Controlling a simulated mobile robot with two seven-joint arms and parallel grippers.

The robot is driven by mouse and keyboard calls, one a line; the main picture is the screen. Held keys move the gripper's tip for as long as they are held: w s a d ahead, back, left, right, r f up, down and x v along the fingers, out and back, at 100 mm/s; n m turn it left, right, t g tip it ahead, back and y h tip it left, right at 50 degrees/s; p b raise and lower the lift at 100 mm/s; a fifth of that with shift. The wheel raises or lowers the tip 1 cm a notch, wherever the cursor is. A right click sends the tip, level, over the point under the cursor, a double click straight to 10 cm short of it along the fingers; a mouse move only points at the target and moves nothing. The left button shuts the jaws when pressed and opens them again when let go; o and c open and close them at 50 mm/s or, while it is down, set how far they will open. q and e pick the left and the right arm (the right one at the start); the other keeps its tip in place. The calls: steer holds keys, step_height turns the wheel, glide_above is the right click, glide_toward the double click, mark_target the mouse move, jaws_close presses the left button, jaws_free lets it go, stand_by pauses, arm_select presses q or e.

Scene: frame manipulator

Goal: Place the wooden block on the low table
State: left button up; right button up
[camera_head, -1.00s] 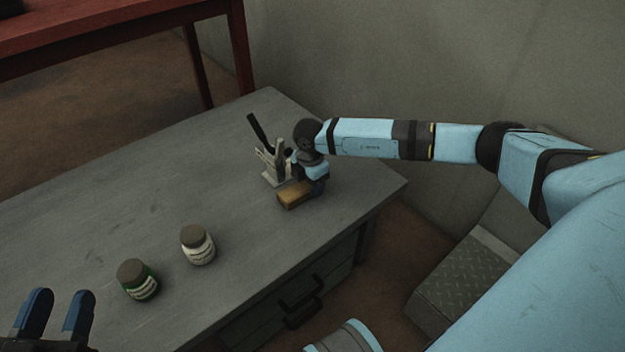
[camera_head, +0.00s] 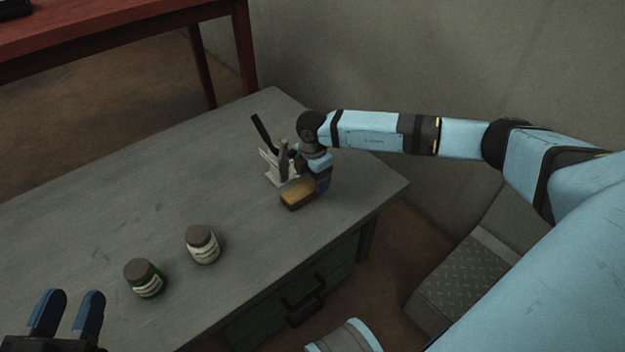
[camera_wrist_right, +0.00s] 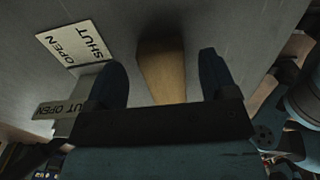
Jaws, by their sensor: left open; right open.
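The wooden block (camera_head: 297,195) rests on the grey low table (camera_head: 120,215), close to its right end. In the right wrist view the block (camera_wrist_right: 163,75) lies between the two spread fingers, with a gap on each side. My right gripper (camera_wrist_right: 163,78) is open around or just above the block; I cannot tell how deep the fingers reach. In the head view my right gripper (camera_head: 312,186) is at the block, partly hidden by its own wrist. My left gripper (camera_head: 68,312) is open and empty at the lower left.
A bracket with a dark lever (camera_head: 270,150) stands just behind the block, and a SHUT/OPEN plate (camera_wrist_right: 74,45) shows in the wrist view. A white-labelled jar (camera_head: 202,244) and a green jar (camera_head: 144,278) stand on the table. A red table (camera_head: 110,30) is at the back left.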

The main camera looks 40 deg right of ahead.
arm_select(q)
steer(key=s+n+g+p, duration=0.1)
steer(key=s+d+f+n+p, duration=0.1)
steer(key=n+p, duration=0.1)
steer(key=shift+s+d+f+g+y, duration=0.1)
steer(key=shift+s+d+g+y, duration=0.2)
steer(key=shift+s+g+y, duration=0.1)
arm_select(e)
step_height(320, 180, up, 9)
